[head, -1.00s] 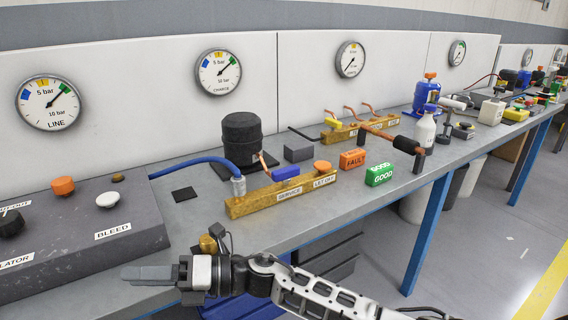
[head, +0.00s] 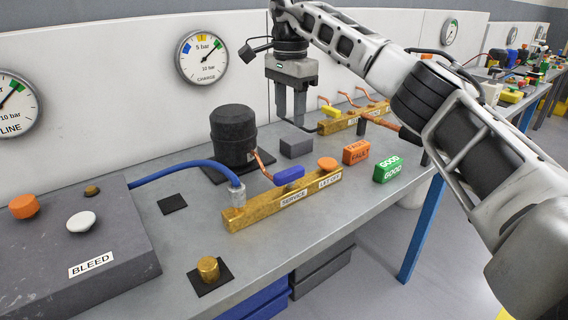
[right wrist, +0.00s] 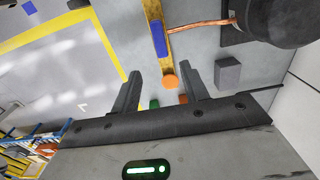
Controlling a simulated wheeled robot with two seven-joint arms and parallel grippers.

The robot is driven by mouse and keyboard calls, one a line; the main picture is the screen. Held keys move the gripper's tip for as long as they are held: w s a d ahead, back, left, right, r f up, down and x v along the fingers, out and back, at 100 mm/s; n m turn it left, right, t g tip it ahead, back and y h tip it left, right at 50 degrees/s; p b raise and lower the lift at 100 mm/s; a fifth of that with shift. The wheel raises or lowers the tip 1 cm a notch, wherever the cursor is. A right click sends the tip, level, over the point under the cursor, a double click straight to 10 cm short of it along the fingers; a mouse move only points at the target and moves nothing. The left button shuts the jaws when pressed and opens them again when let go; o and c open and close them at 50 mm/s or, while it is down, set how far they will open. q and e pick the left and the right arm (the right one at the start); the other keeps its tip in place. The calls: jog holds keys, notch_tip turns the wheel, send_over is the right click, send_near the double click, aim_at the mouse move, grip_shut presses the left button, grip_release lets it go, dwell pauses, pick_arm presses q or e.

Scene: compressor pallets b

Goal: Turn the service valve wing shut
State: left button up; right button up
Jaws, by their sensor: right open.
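The blue service valve wing (head: 289,176) sits on the long brass bar (head: 255,209), above its SERVICE label. The wing lies roughly along the bar. In the right wrist view the wing (right wrist: 158,39) shows beyond the fingers, with the orange knob (right wrist: 170,82) nearer. My right gripper (head: 290,108) is open and empty, fingers pointing down, raised above the bench behind the bar. It touches neither wing nor bar. In the right wrist view its two fingers (right wrist: 179,74) stand wide apart. My left gripper is not in view.
The orange LET OFF knob (head: 327,163) is beside the wing. A black compressor (head: 235,135) and grey block (head: 296,147) stand behind the bar. An orange FAULT block (head: 356,152) and green GOOD block (head: 387,170) lie right. A brass cap (head: 208,268) sits in front.

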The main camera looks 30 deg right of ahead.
aim_at(289, 170)
notch_tip(289, 170, down, 14)
jog(key=shift+s+f, duration=0.1)
dwell(0.4)
grip_shut()
